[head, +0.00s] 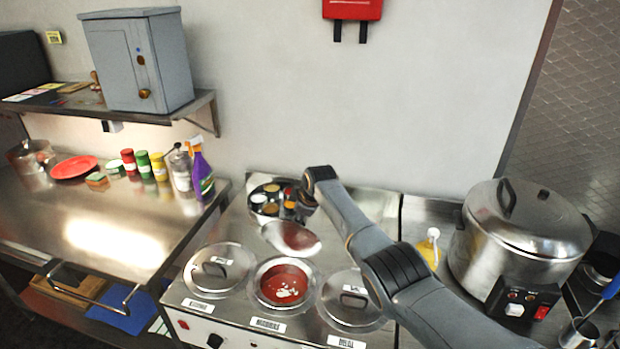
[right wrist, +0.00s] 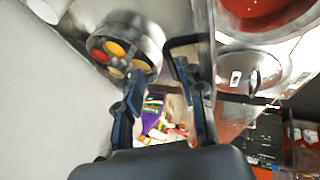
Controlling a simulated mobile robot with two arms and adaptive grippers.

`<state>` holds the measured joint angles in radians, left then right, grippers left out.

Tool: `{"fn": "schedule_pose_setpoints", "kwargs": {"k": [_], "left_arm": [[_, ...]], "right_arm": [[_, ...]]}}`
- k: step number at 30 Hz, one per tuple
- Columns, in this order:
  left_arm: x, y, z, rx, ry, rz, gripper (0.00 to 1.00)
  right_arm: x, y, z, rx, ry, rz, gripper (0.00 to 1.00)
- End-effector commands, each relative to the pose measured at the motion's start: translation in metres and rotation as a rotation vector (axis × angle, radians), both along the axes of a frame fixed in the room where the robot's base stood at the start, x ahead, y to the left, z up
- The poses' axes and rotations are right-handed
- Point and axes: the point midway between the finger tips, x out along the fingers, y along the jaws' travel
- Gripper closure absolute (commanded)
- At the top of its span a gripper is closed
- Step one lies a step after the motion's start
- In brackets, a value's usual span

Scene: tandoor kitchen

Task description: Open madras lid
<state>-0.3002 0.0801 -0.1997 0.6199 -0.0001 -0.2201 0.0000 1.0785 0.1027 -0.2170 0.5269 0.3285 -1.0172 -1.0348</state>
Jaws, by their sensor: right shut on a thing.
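The madras pot (head: 283,285) is the middle of three wells in the steel warmer, above the MADRAS label. It stands uncovered, showing red curry with pale bits on top. The round steel madras lid (head: 291,238) is held tilted in the air behind the pot, clear of it. My right gripper (head: 308,205) is shut on the lid's black handle (right wrist: 184,70); the grip is partly hidden in the head view. In the right wrist view the lid (right wrist: 204,35) appears nearly edge-on. My left gripper is not in view.
Lidded pots stand on the left (head: 218,270) and right (head: 352,300) of the madras pot. A round spice tin (head: 268,188) sits behind the lid. A yellow bottle (head: 430,248) and large cooker (head: 520,235) stand right. The left counter's front (head: 110,235) is clear.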

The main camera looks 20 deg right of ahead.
Motion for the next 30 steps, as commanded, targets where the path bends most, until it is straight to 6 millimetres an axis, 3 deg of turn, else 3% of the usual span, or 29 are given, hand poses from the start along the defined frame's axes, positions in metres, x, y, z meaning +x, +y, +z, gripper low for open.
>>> {"fn": "schedule_pose_setpoints", "kwargs": {"k": [1,6,13,22,30], "left_arm": [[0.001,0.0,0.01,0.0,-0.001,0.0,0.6],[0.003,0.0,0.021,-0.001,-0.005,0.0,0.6],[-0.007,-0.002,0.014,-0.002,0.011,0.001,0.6],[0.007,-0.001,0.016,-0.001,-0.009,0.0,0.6],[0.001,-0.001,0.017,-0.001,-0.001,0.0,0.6]], "right_arm": [[0.013,-0.013,0.036,-0.018,-0.059,-0.009,0.81],[0.009,-0.013,0.04,-0.014,-0.05,-0.007,0.81],[0.004,-0.015,0.048,-0.011,-0.047,-0.005,0.81],[-0.002,-0.021,0.068,-0.011,-0.045,-0.005,0.81],[-0.007,-0.026,0.084,-0.011,-0.044,-0.005,0.81]]}}
